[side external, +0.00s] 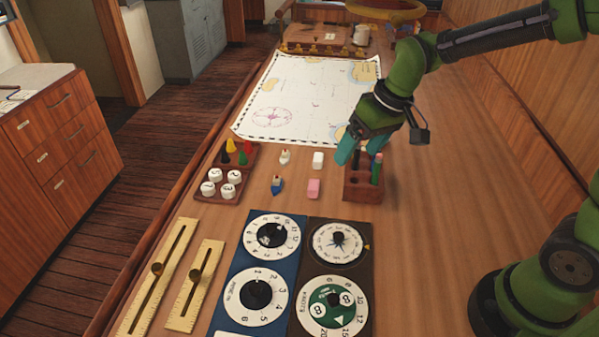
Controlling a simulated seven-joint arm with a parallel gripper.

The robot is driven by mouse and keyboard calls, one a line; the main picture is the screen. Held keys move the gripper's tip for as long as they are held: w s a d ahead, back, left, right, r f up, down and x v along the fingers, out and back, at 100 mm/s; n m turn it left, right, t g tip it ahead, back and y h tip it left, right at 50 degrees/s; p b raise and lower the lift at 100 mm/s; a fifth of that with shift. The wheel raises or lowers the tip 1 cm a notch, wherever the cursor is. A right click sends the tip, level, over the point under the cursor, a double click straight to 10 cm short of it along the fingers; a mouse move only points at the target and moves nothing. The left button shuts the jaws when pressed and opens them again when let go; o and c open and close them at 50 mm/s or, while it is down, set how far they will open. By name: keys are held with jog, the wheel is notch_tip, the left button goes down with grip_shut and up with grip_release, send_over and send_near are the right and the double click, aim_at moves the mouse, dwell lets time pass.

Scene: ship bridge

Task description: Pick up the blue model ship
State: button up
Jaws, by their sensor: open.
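The blue model ship (277,185) is small, with a blue hull and a pale top. It stands upright on the wooden desk, left of the pink block (313,189) and near the tray of pawns. My gripper (360,150) is open, with its teal fingertips pointing down. It is to the right of the ship and farther back, above or beside the wooden pen holder (362,190). I cannot tell whether the fingers touch the holder or its pens. Nothing is seen held between the fingers.
A second, pale model ship (285,156) stands just behind the blue one, beside a white block (318,160). A tray (227,191) of pawns and numbered discs lies left. Dial panels (262,258) and brass sliders (195,285) lie in front. A chart (310,95) covers the desk behind.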

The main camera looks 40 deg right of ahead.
aim_at(276, 180)
jog(key=w+a+f+n, duration=0.1)
jog(key=w+f+n, duration=0.1)
jog(key=w+f, duration=0.1)
jog(key=w+a+f+n, duration=0.2)
jog(key=w+f, duration=0.2)
jog(key=w, duration=0.1)
jog(key=w+a+f+n+y, duration=0.1)
jog(key=w+a+f+n, duration=0.1)
jog(key=w+f, duration=0.1)
jog(key=shift+w+f+g, duration=0.25)
jog(key=shift+w+g, duration=0.15)
jog(key=shift+w, duration=0.45)
jog(key=w+n, duration=0.1)
jog(key=w+a+n, duration=0.1)
jog(key=w+n, duration=0.1)
jog(key=shift+w+r+t, duration=0.15)
jog(key=shift+w+t, duration=0.1)
jog(key=shift+t, duration=0.15)
jog(key=x, duration=0.6)
jog(key=shift+w+a+f, duration=0.1)
jog(key=shift+a+f, duration=0.05)
jog(key=shift+f, duration=0.15)
jog(key=c, duration=1)
jog(key=shift+r, duration=0.1)
